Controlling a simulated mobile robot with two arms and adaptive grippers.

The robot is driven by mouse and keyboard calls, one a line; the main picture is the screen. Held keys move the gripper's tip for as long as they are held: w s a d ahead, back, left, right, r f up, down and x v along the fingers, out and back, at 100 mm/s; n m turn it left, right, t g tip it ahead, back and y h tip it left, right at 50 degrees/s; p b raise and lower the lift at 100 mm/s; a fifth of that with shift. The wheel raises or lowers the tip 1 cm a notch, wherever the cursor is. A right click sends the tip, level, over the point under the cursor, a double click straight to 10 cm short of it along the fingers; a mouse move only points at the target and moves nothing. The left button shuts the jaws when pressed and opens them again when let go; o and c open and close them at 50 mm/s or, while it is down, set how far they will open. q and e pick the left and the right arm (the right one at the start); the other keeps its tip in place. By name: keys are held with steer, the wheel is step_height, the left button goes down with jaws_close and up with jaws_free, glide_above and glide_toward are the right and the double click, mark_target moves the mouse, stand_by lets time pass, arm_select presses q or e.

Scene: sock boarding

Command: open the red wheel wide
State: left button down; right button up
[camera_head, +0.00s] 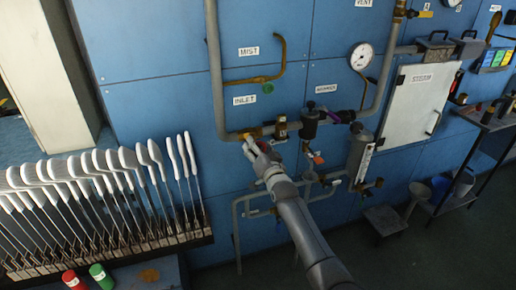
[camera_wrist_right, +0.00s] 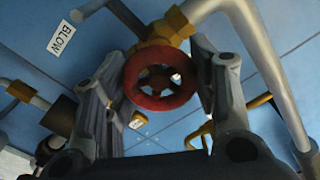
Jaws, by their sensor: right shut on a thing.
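The red wheel (camera_wrist_right: 134,84) is a round handwheel with openings around its hub, on a brass valve body (camera_wrist_right: 166,36) in the right wrist view. My right gripper (camera_wrist_right: 160,72) has one finger on each side of the wheel and is shut on its rim. The wheel is hidden or too small to make out there. My left gripper is not in view.
Pipes run along the blue wall panel, with a pressure gauge (camera_head: 361,56) and a white box (camera_head: 415,100) to the right. White sock boards (camera_head: 128,160) stand in a rack at left. A red cylinder (camera_head: 72,279) and a green cylinder (camera_head: 98,274) stand below it.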

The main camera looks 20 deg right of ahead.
steer(key=n, duration=0.5)
steer(key=shift+f+n, duration=0.15)
steer(key=shift+n, duration=0.15)
steer(key=n+b, duration=0.1)
steer(key=n, duration=0.4)
steer(key=shift+f, duration=0.1)
steer(key=n+b, duration=0.1)
steer(key=n, duration=0.4)
steer(key=shift+n, duration=0.4)
steer(key=n, duration=0.5)
steer(key=shift+b, duration=0.35)
steer(key=o, duration=0.9)
steer(key=shift+o, duration=0.7)
